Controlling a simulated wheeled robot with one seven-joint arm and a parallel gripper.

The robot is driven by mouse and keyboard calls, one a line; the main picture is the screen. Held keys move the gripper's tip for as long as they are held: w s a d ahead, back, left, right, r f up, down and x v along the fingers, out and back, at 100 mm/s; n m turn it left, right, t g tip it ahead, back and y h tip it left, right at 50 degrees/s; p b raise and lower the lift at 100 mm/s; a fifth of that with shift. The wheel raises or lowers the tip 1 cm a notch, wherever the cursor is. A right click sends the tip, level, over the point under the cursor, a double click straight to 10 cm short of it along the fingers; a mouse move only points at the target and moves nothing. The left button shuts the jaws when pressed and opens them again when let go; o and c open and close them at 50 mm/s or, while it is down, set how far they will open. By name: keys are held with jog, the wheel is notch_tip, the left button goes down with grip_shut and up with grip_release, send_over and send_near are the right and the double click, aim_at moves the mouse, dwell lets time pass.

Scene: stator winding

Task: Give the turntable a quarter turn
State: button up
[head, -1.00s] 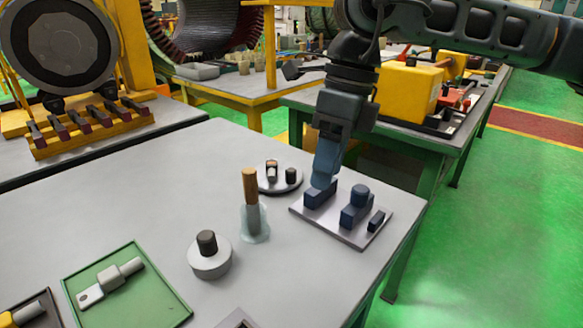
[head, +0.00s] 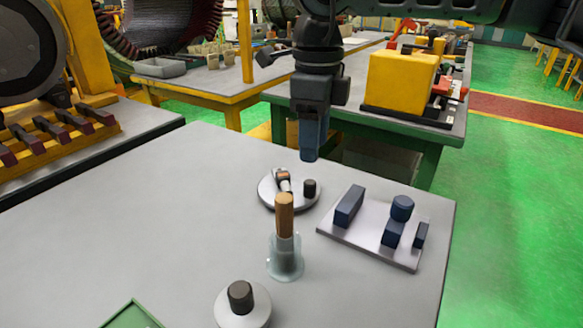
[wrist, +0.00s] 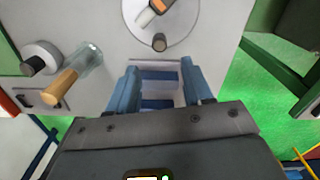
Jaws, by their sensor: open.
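The turntable (head: 268,193) is a round light-grey disc on the grey table in the head view. It bears a short dark peg (head: 309,188) at its right and a small orange, black and white part (head: 284,181) at its back. In the wrist view the turntable (wrist: 185,25) is at the top, with the dark peg (wrist: 159,42) near its lower edge. My gripper (head: 308,156) is above the table, behind and above the disc in the head view, apart from it. In the wrist view its two blue fingers (wrist: 161,78) are spread with nothing held between them.
A plate (head: 345,237) with several dark-blue blocks lies right of the turntable. An upright wooden-handled tool (head: 284,215) in a clear cup stands close in front. A round base with a black knob (head: 240,296) is nearer.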

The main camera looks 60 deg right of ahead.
aim_at(311, 182)
jog(key=shift+w+f, duration=0.1)
jog(key=shift+f, duration=3.8)
jog(key=shift+c, duration=0.3)
grip_shut()
